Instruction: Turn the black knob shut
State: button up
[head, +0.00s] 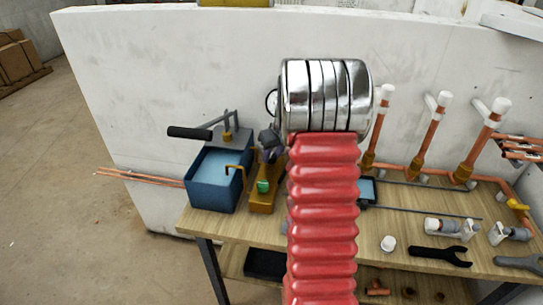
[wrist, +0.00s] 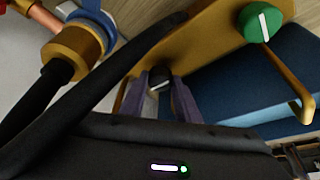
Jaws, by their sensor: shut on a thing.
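The black knob (wrist: 157,76) with a white mark on its face shows in the wrist view, mounted on a tan-gold panel (wrist: 215,25). My gripper (wrist: 160,90) has one finger on each side of the black knob and is shut on it. In the head view my gripper (head: 268,148) is at the upper part of the same panel (head: 262,202), and it and my arm hide the black knob. A green knob (wrist: 260,22) with a white mark sits on the panel beside the black one; it also shows in the head view (head: 263,186).
A blue tank (head: 212,188) with a black-handled lever (head: 190,132) stands left of the panel. A bent copper spout (wrist: 292,90) juts out near the green knob. Copper pipes with white caps (head: 430,130) stand at right. A black wrench (head: 440,255) lies on the wooden bench (head: 400,220).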

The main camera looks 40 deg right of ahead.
jog(key=shift+a+m+g+h, duration=0.15)
jog(key=shift+m+h, duration=0.3)
jog(key=shift+m, duration=0.7)
jog(key=shift+m+g+h, duration=0.15)
jog(key=shift+m+h, duration=0.3)
jog(key=shift+m, duration=0.7)
jog(key=shift+w+m+g+h, duration=0.1)
jog(key=shift+m+g+h, duration=0.2)
jog(key=shift+m, duration=0.8)
jog(key=shift+w+m+g+h, duration=0.1)
jog(key=shift+m+g+h, duration=0.2)
jog(key=shift+m, duration=0.8)
jog(key=m+g, duration=0.1)
jog(key=m, duration=0.3)
jog(key=shift+w+h, duration=0.1)
jog(key=shift+h, duration=0.2)
jog(key=shift+m+g, duration=1.1)
jog(key=shift+m, duration=1.1)
jog(key=o, duration=1)
jog(key=shift+w+a, duration=0.1)
